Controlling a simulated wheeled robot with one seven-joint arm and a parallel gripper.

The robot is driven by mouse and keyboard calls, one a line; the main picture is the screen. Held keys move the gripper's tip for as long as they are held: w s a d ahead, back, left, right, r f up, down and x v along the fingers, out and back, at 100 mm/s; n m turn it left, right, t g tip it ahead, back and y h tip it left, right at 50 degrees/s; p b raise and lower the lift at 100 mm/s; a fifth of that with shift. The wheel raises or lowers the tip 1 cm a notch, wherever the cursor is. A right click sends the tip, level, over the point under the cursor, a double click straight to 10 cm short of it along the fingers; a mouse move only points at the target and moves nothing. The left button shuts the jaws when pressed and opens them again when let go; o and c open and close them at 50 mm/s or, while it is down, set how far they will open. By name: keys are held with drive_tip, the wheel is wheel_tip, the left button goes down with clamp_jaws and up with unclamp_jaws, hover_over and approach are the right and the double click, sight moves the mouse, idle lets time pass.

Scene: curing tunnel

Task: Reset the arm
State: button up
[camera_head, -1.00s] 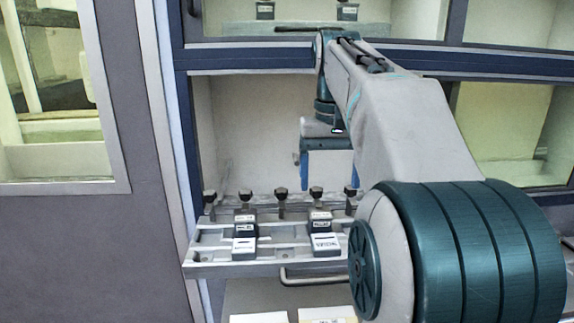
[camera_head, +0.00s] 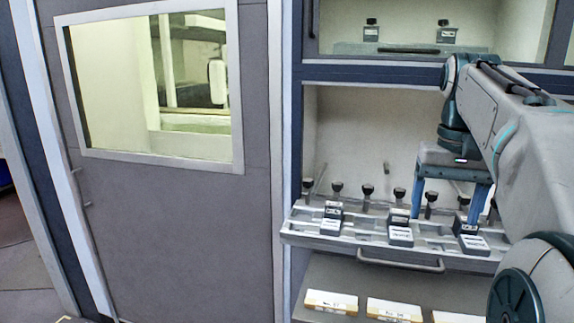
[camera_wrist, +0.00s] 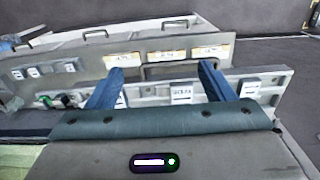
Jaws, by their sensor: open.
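My gripper (camera_head: 449,203) points down with its two blue fingers spread apart, over the slotted grey rack tray (camera_head: 345,236) at the front of the middle bay. It is open, and I see nothing between its fingers. In the wrist view my gripper (camera_wrist: 160,88) also shows its two blue fingers wide apart. The arm comes in from the right side of the head view. Small black-and-white labelled blocks (camera_head: 400,232) sit on the tray, one of them close to the fingers; I cannot tell whether they touch.
Black-topped knobs (camera_head: 368,191) stand along the tray's back. A handle (camera_head: 398,265) runs along its front. White labelled cards (camera_head: 331,301) lie on a lower shelf. An upper bay holds two small dark items (camera_head: 371,30). A grey door with a window (camera_head: 150,90) stands left; the floor before it looks clear.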

drive_tip(key=s+a+f+n+t, duration=0.1)
drive_tip(key=s+a+f, duration=0.3)
drive_tip(key=f, duration=0.3)
drive_tip(key=s+a+f+n+t, duration=0.1)
drive_tip(key=s+a+f, duration=0.3)
drive_tip(key=f, duration=0.4)
drive_tip(key=s+a+f+n+t, duration=0.1)
drive_tip(key=s+a+f, duration=0.2)
drive_tip(key=s+f, duration=0.2)
wheel_tip(320, 180, down, 3)
drive_tip(key=shift+s+a+r, duration=0.1)
drive_tip(key=shift+s+a, duration=0.05)
drive_tip(key=shift+a, duration=0.25)
